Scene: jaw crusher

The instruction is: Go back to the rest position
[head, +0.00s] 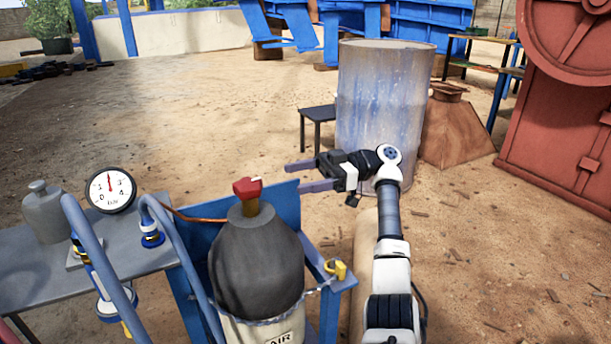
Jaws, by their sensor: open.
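My gripper (302,177) is at the middle of the head view, at the end of my white and black arm, which rises from the lower right. Its two fingers point left and are apart, with nothing between them. In the picture it lies right of the red valve knob (247,187) on top of a dark grey cylinder (257,262). I cannot tell how far apart the gripper and the knob are in depth.
A grey side table (120,262) at left carries a round gauge (111,190) and a grey bottle (44,212). A rusty blue-white drum (383,105) stands behind my gripper. Red machinery (565,130) is at right. Open sandy ground (200,110) lies behind at left.

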